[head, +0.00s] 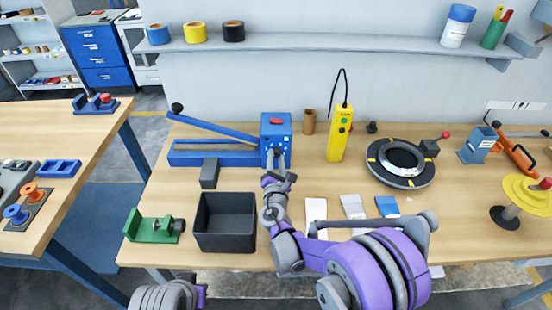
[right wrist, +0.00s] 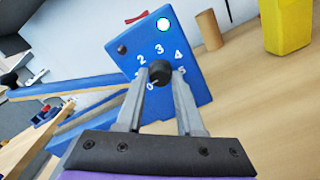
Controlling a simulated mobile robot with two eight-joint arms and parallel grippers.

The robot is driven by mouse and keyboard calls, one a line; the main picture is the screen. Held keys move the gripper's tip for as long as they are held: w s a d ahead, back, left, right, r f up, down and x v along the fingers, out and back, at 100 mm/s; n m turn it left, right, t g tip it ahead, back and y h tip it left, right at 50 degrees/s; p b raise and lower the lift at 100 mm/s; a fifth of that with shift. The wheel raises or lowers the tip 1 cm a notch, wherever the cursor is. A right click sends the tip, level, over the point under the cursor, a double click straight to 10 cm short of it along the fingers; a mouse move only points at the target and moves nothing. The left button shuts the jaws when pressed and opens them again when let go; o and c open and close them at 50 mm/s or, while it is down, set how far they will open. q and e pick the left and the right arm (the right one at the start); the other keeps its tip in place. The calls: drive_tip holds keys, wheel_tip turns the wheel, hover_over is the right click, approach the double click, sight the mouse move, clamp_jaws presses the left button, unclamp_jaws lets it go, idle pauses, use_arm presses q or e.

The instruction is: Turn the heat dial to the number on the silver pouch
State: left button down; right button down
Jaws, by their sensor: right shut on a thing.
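The heat dial (right wrist: 160,72) is a small black knob on the front of the blue sealer box (right wrist: 165,60), with white numbers around it. Which number the dial points to I cannot tell. My right gripper (right wrist: 161,82) is shut on the dial, one finger at each side. In the head view, the right gripper (head: 277,165) reaches the front of the box (head: 276,125). A silver-grey pouch (head: 353,205) lies between a white and a blue pouch; its number is not legible.
A blue lever arm (head: 215,127) extends left from the box. A dark open bin (head: 225,243) and a green fixture (head: 155,227) stand at the front left. A yellow hand controller (head: 340,135) and a black ring turntable (head: 400,163) stand to the right.

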idle(0.4)
drive_tip(key=c, duration=0.5)
unclamp_jaws()
drive_tip(key=shift+s, duration=0.1)
drive_tip(key=s+b, duration=0.1)
drive_tip(key=s, duration=0.8)
drive_tip(key=shift+s+b, duration=0.3)
drive_tip(key=shift+s, duration=0.5)
drive_tip(key=shift+c, duration=0.2)
